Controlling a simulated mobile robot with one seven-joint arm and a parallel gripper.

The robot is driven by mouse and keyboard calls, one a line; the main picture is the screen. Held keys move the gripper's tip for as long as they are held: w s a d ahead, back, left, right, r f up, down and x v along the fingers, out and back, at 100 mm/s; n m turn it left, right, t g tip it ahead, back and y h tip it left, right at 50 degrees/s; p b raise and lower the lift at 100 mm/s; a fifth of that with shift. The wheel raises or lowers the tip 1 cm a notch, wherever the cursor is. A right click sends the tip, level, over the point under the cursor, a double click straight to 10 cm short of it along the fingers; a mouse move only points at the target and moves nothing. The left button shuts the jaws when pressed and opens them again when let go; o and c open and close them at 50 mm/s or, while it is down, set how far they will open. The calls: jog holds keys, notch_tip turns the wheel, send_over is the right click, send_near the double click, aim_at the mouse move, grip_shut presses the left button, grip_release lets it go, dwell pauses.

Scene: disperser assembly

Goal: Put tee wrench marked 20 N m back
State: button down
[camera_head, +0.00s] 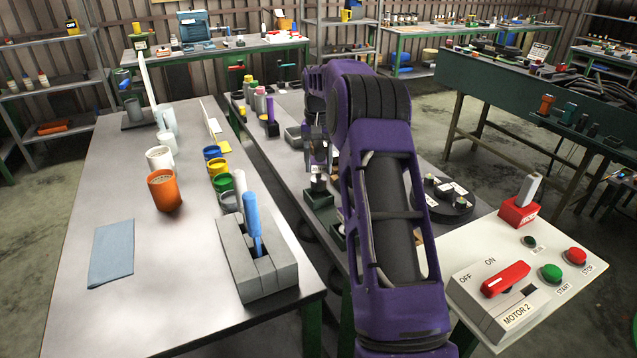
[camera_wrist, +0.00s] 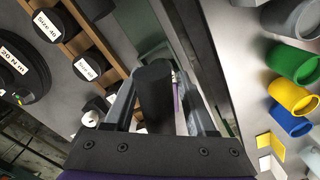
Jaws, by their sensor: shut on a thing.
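My gripper (camera_wrist: 163,118) is shut on a dark cylindrical grip (camera_wrist: 154,92), which looks like the handle of the tee wrench. No marking on it can be read, and its lower part is hidden. In the head view my purple arm covers much of the area, and my gripper (camera_head: 318,183) shows small above the narrow middle table. A green open tray (camera_head: 321,202) stands below it. In the wrist view a round black piece (camera_wrist: 38,85) at the left edge carries a white "20 N m" label.
Black round pieces, one labelled "Size 40" (camera_wrist: 47,24), sit by a wooden strip (camera_wrist: 85,22). Coloured cups, including a yellow one (camera_wrist: 292,62), stand at the right. On the left table are an orange cup (camera_head: 164,191) and a grey slotted block (camera_head: 255,262). A motor control panel (camera_head: 505,295) stands front right.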

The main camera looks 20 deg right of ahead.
aim_at(318, 146)
jog(key=shift+f, duration=2.35)
jog(key=shift+f, duration=0.2)
jog(key=shift+c, duration=1.1)
grip_release()
notch_tip(318, 146, up, 12)
jog(key=shift+s+a+r+p, duration=0.1)
jog(key=shift+r+p, duration=0.05)
jog(key=shift+p, duration=0.3)
